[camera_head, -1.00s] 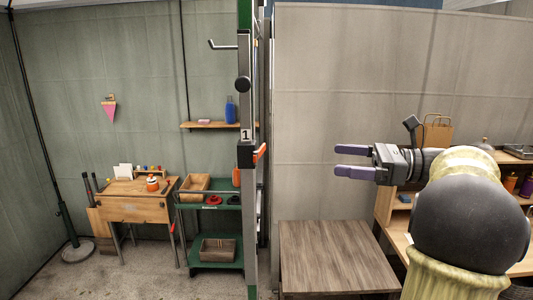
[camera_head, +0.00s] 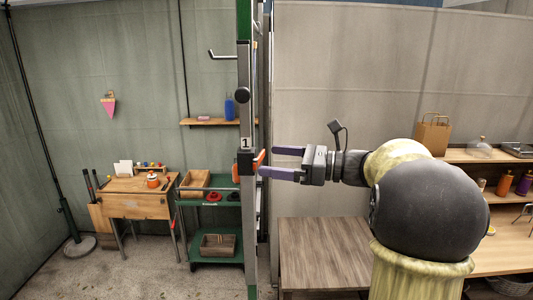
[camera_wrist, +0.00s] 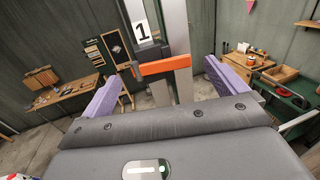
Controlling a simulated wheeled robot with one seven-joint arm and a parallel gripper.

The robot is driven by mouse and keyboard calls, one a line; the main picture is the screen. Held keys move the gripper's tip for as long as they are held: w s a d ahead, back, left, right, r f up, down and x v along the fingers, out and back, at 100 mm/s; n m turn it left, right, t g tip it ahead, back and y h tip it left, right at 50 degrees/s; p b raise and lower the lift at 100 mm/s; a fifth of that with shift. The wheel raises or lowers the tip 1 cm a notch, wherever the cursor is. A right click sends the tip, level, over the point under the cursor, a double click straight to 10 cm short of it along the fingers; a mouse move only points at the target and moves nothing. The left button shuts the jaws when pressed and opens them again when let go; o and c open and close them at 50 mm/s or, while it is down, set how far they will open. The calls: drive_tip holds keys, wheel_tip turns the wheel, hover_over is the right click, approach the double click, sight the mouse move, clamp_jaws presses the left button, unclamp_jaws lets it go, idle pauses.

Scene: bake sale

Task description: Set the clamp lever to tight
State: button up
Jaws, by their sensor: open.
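The orange clamp lever (camera_head: 261,161) is on the black clamp block (camera_head: 246,163) under the "1" label on the metal and green post. In the wrist view the lever (camera_wrist: 165,66) reaches sideways from the block (camera_wrist: 148,54) across the post, near level with a slight tilt. My gripper (camera_head: 274,161) is open, with purple fingers pointing left at the post. The lever lies ahead of and between the two fingers in the wrist view. I cannot tell whether a finger touches it.
The post (camera_head: 250,230) stands upright by the partition edge. A wooden table (camera_head: 335,255) stands below my arm. Behind the post are a green cart (camera_head: 217,255), a wooden desk (camera_head: 138,205) and a wall shelf (camera_head: 210,122) with a blue bottle (camera_head: 229,109).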

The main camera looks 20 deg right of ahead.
sight(259, 159)
drive_tip(key=shift+p+x, duration=0.3)
drive_tip(key=shift+x, duration=1.15)
drive_tip(key=c, duration=1.4)
drive_tip(key=shift+d, duration=0.1)
